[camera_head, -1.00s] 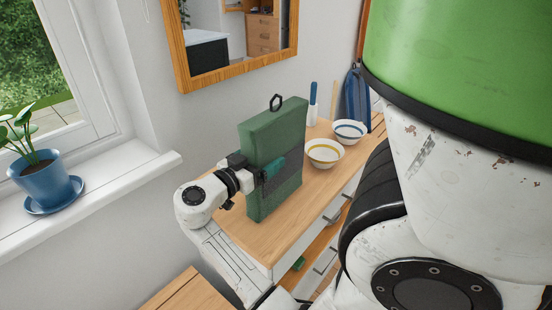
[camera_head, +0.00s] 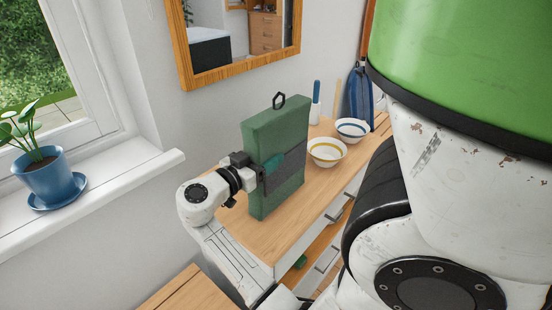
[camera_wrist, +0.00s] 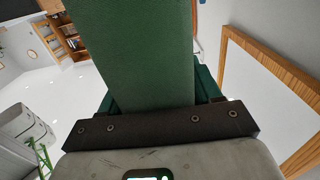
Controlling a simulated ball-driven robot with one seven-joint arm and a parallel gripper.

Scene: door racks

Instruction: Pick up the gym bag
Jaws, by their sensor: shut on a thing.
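The gym bag (camera_head: 272,138) is a tall green block with a dark grey band and a small dark loop on top. It stands upright, slightly tilted, over the wooden top of the white cabinet (camera_head: 240,228); I cannot tell whether its base touches the wood. My gripper (camera_head: 267,170) is shut on the bag's left side, about mid-height. In the wrist view the green bag (camera_wrist: 150,55) fills the middle between the fingers, and its lower end is hidden by the gripper body.
A yellow-banded bowl (camera_head: 327,153) and a blue-banded bowl (camera_head: 352,128) stand right of the bag. A white and blue bottle (camera_head: 316,102) and a blue backpack (camera_head: 360,95) are behind. A windowsill (camera_head: 110,198) with a potted plant (camera_head: 47,177) is left. A wood-framed mirror (camera_head: 240,40) hangs above.

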